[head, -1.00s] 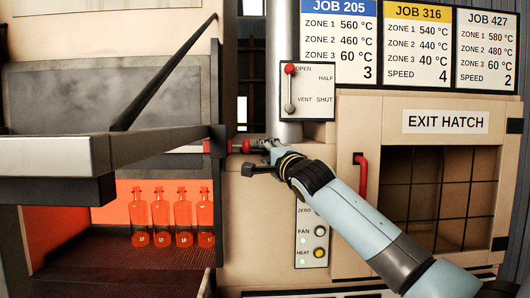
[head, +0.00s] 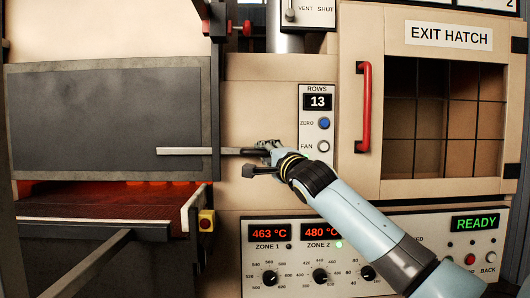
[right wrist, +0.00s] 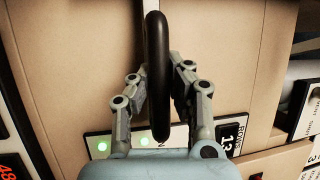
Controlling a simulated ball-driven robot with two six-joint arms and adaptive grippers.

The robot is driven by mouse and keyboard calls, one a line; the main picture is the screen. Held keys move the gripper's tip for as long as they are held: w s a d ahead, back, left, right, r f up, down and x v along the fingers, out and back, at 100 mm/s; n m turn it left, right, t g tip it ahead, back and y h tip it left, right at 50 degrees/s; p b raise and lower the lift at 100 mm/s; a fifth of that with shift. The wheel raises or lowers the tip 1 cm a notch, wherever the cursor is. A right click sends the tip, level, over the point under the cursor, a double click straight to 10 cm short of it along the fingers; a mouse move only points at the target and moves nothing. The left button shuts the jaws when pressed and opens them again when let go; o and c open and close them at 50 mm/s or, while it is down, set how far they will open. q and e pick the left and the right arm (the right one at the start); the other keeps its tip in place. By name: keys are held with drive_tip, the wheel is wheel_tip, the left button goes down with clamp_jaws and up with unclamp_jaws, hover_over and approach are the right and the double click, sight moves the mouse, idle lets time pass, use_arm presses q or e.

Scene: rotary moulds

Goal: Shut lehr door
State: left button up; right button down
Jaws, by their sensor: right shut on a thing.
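The lehr door (head: 110,110) is a dark grey panel at left in the head view. It covers most of the lehr mouth, and a thin orange glow (head: 150,183) shows under its lower edge. A pale metal bar (head: 195,151) runs from the door's face to the right. My right gripper (head: 262,152) is at the bar's right end. In the right wrist view, its fingers (right wrist: 157,95) are shut on a black rounded handle (right wrist: 156,40). No bottles show below the door. My left gripper is not in view.
A dark belt (head: 100,202) lies under the door, with a yellow box and red button (head: 206,220) beside it. A control panel (head: 320,255) is below my right arm. The exit hatch with a red handle (head: 364,105) is at right. A red knob (head: 242,28) is above.

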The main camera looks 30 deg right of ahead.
wheel_tip(320, 180, down, 7)
drive_tip(key=b, duration=0.4)
drive_tip(key=shift+f, duration=0.1)
drive_tip(key=c, duration=1.5)
unclamp_jaws()
drive_tip(key=shift+c, duration=0.2)
drive_tip(key=o, duration=0.3)
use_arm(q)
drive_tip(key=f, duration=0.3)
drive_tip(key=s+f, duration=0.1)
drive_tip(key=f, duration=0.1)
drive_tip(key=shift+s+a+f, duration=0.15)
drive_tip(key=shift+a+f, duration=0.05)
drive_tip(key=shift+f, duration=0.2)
use_arm(e)
drive_tip(key=shift+o, duration=0.2)
drive_tip(key=v, duration=1.2)
drive_tip(key=shift+d, duration=0.1)
